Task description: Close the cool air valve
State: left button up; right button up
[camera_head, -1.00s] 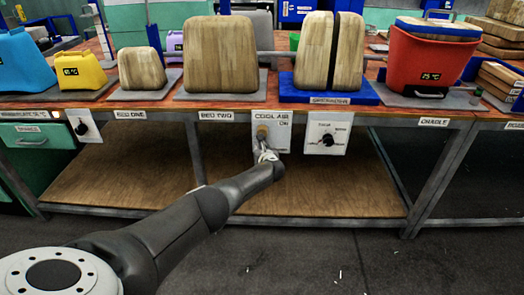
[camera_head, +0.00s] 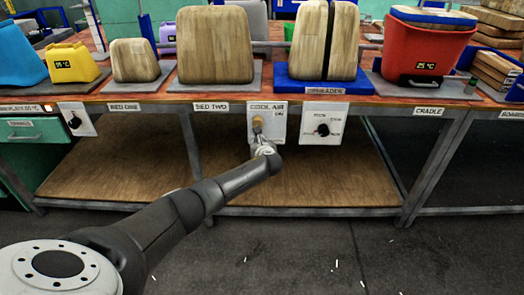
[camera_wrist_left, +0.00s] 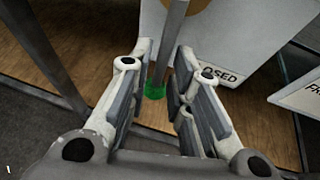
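The cool air valve is a brass-coloured fitting (camera_head: 257,122) on a white panel (camera_head: 279,130) on the bench's front. In the left wrist view the panel (camera_wrist_left: 222,30) bears a label whose readable end is "OSED". A grey lever (camera_wrist_left: 172,35) with a green tip (camera_wrist_left: 155,90) shows there. My left gripper (camera_head: 264,149) is just below the valve in the head view. In the wrist view its fingers (camera_wrist_left: 160,88) are apart, with the lever between them in the picture; I cannot tell whether they touch it. My right gripper is not in view.
A second white panel with a black knob (camera_head: 323,130) is to the right, close beside the valve panel. The bench top (camera_head: 155,97) with several presses is above. A wooden shelf (camera_head: 130,165) lies below.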

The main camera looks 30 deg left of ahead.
pick_arm(q)
jog(key=v, duration=0.8)
jog(key=shift+s+d, duration=0.25)
dwell(0.4)
